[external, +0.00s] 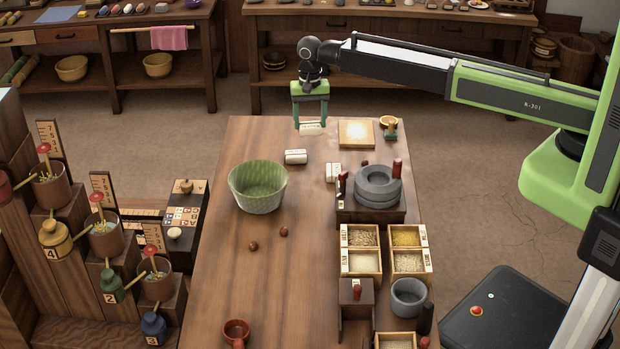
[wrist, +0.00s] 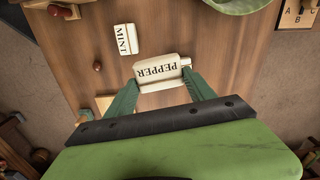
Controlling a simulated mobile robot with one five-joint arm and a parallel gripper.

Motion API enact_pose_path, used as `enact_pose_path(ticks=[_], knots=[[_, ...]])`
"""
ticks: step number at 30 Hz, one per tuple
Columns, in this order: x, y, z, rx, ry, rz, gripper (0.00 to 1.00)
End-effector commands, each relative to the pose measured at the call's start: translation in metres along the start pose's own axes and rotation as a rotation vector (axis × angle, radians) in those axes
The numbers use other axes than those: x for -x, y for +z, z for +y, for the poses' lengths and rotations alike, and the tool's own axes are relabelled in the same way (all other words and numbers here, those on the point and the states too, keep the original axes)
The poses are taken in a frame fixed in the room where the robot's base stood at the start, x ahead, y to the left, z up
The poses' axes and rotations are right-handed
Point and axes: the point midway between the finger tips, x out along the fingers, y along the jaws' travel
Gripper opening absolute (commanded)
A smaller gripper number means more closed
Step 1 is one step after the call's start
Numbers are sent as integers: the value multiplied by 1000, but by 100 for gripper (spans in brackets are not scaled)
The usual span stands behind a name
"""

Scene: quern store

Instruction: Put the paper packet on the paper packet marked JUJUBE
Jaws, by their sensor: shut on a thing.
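My gripper (external: 311,124) is shut on a pale paper packet (external: 311,129) at the far end of the table. In the wrist view its fingers (wrist: 160,82) hold a packet marked PEPPER (wrist: 157,71), its lettering upside down. A second pale packet (external: 295,157) lies on the table just nearer the external camera; in the wrist view it seems mostly hidden behind the held one, and its marking is not readable. A third packet, marked MINT (wrist: 124,39), lies beside the quern and also shows in the external view (external: 332,173). No JUJUBE marking is readable.
A green basket (external: 257,188) stands left of the packets. A grey stone quern (external: 376,187), a square pale board (external: 357,134) and wooden grain boxes (external: 361,262) line the right side. Two small brown balls (external: 253,246) lie mid-table.

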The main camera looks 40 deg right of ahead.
Motion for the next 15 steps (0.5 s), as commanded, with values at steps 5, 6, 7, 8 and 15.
enact_pose_path(ticks=[5,6,7,8,15], knots=[[7,-69,44,-104,0,0,24],[7,-78,51,-118,0,0,24],[8,-84,55,-127,0,0,24],[8,-88,59,-134,0,0,24],[5,-96,63,-148,0,0,24]])
